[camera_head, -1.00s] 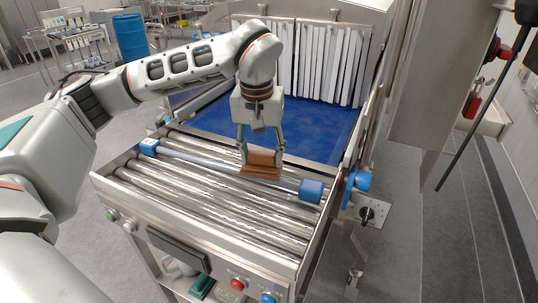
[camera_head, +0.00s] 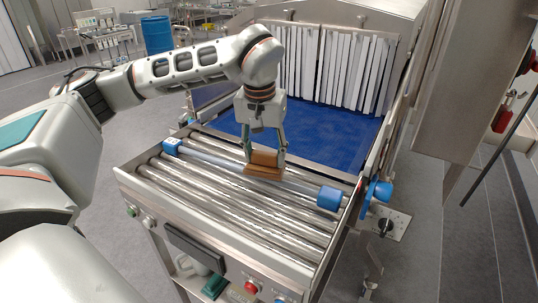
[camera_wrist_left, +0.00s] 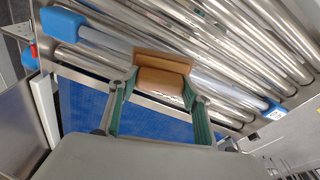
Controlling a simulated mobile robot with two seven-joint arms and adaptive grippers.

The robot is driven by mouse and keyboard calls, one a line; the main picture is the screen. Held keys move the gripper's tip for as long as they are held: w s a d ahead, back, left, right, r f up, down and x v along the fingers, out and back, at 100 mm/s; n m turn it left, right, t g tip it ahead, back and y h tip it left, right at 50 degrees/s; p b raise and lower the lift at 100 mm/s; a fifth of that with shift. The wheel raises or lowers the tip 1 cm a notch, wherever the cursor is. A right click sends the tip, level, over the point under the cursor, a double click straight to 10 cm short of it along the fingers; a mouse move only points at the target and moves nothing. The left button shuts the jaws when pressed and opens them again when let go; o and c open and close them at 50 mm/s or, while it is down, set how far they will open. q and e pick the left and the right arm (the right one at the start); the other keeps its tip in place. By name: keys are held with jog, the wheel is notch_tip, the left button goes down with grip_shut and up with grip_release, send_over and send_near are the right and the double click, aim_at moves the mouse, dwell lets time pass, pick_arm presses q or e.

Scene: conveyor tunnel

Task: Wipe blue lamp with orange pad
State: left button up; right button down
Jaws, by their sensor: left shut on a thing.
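The blue lamp (camera_head: 300,187) is a pale tube with a blue cap at each end. It lies across the roller bed, and its tube also shows in the left wrist view (camera_wrist_left: 105,42). My left gripper (camera_head: 264,155) points down and is shut on the orange pad (camera_head: 264,168), a brown-orange block with a wider base. The pad sits over the middle of the tube and seems to touch it; its underside is hidden. In the left wrist view, the pad (camera_wrist_left: 160,80) is between the green-grey fingers. My right gripper is not in view.
Shiny metal rollers (camera_head: 225,205) fill the frame around the lamp. Behind them is a blue belt (camera_head: 320,130) leading to white strip curtains (camera_head: 340,70). A front panel carries a red button (camera_head: 251,287). A blue knob (camera_head: 378,192) is at the right side.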

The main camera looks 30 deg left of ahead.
aim_at(253, 150)
pick_arm(q)
jog(key=shift+s+a, duration=0.15)
jog(key=shift+a, duration=0.65)
jog(key=shift+s+a, duration=0.1)
jog(key=shift+a, duration=0.65)
jog(key=shift+d, duration=0.1)
jog(key=shift+w+d+f, duration=0.1)
jog(key=shift+w+d, duration=0.1)
jog(key=shift+d, duration=1.6)
jog(key=shift+w+d+r, duration=0.1)
jog(key=shift+w+d, duration=0.15)
jog(key=shift+d, duration=1.6)
jog(key=shift+w+d+f, duration=0.1)
jog(key=shift+w+d, duration=0.1)
jog(key=shift+d, duration=1.6)
jog(key=shift+w+r, duration=0.1)
jog(key=shift+r, duration=3)
